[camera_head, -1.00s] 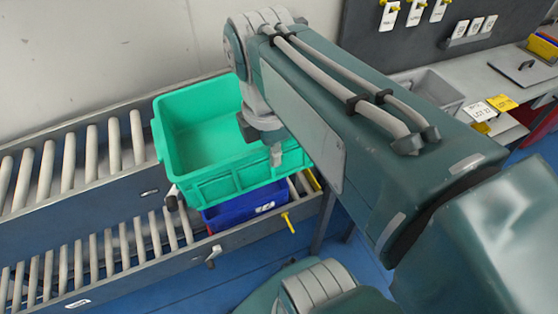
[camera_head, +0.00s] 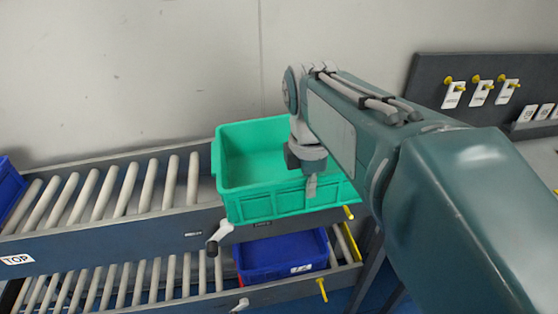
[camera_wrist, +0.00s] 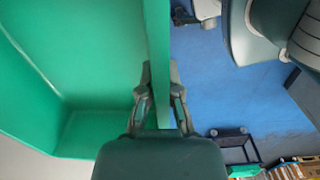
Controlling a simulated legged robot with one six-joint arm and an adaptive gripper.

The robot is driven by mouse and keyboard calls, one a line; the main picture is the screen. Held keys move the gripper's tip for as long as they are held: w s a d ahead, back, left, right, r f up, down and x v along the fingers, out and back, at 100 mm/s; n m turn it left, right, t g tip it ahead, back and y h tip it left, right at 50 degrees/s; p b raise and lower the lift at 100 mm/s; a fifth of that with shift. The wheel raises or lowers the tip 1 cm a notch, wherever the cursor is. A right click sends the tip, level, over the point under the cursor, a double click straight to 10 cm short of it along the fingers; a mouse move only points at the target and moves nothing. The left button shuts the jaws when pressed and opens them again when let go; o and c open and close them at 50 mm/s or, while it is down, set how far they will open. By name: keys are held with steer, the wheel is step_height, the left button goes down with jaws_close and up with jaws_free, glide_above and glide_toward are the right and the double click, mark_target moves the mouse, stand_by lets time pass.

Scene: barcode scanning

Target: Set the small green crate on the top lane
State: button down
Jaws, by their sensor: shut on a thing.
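The small green crate (camera_head: 262,200) is upright and looks empty, at the right end of the top lane (camera_head: 110,222) in the head view. I cannot tell whether it touches the rollers. My gripper (camera_head: 311,186) is at the crate's near wall, towards its right side. In the wrist view my gripper (camera_wrist: 160,100) has one finger on each side of the green crate's wall (camera_wrist: 157,50) and is shut on it. The crate's underside is hidden.
A blue crate (camera_head: 285,255) sits on the lower lane below the green crate. Another blue crate (camera_head: 8,188) is at the far left of the top lane. Bare rollers (camera_head: 125,187) lie between. A dark pegboard (camera_head: 480,70) with hanging tags stands at the right.

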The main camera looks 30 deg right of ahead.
steer(key=shift+w+d+f, duration=0.1)
steer(key=shift+w+d, duration=0.45)
steer(key=shift+w, duration=1.25)
steer(key=shift+w+d+f, duration=0.1)
steer(key=shift+w+d, duration=0.4)
steer(key=shift+w, duration=1.35)
steer(key=shift+w+d, duration=0.55)
steer(key=shift+w, duration=1.25)
steer(key=shift+f, duration=1.85)
